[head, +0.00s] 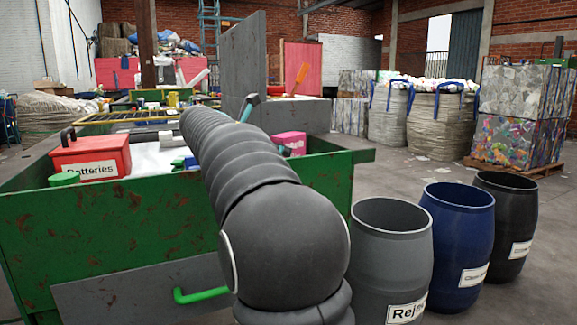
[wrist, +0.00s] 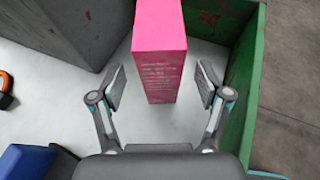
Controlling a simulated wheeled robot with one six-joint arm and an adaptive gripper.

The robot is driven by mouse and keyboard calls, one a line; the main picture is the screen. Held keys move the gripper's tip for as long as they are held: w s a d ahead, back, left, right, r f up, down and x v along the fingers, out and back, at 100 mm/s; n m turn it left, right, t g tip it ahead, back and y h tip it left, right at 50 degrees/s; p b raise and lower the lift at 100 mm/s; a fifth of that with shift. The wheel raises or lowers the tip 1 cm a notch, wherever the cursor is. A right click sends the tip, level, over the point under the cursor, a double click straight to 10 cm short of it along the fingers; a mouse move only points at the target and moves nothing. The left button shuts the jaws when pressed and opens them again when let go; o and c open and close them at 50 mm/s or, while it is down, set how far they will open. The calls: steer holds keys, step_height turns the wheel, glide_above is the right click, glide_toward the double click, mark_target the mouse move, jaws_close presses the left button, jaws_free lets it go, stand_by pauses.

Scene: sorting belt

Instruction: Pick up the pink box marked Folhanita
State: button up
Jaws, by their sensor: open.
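A pink box (wrist: 160,45) stands on the white belt surface in the wrist view, with small print on its near side that is too small to read. In the head view a pink box (head: 291,142) shows partly, just right of my arm near the green side wall. My gripper (wrist: 158,88) is open, with one finger to the left and one to the right of the box's lower part in the picture. The fingers look apart from the box. In the head view my arm hides most of the gripper.
The green side wall (wrist: 247,75) runs close to the right of the box. A grey panel (wrist: 70,25) stands to the left. A blue object (wrist: 25,160) lies at lower left. A red Batteries box (head: 90,157) is at the belt's left; barrels (head: 457,235) stand right.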

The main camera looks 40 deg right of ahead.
steer(key=x, duration=0.6)
steer(key=shift+d+f, duration=0.1)
steer(key=shift+d, duration=0.2)
steer(key=c, duration=0.9)
